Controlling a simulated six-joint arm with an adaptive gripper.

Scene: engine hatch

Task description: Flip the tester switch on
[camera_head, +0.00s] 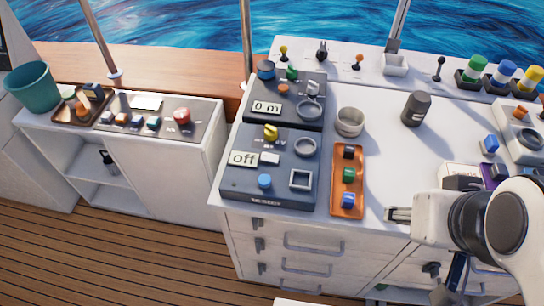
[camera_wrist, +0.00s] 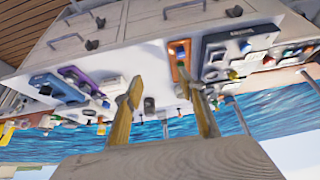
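A dark blue-grey box (camera_head: 240,187) stands near the counter's front left corner; I take it for the tester. Its small display (camera_head: 243,158) reads "off". A pale switch (camera_head: 270,159) sits beside the display, with a yellow knob (camera_head: 271,132) above and a blue button (camera_head: 264,181) below. The label on its front edge is too small to read surely. The box also shows in the tilted wrist view (camera_wrist: 214,57).
An orange tray (camera_head: 347,212) with several coloured blocks lies between box and gripper. Behind the box is a second dark panel (camera_head: 310,115) reading "0 m". A grey cup (camera_head: 350,121) and a dark canister (camera_head: 415,108) stand behind the tray. The counter between canister and gripper is clear.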

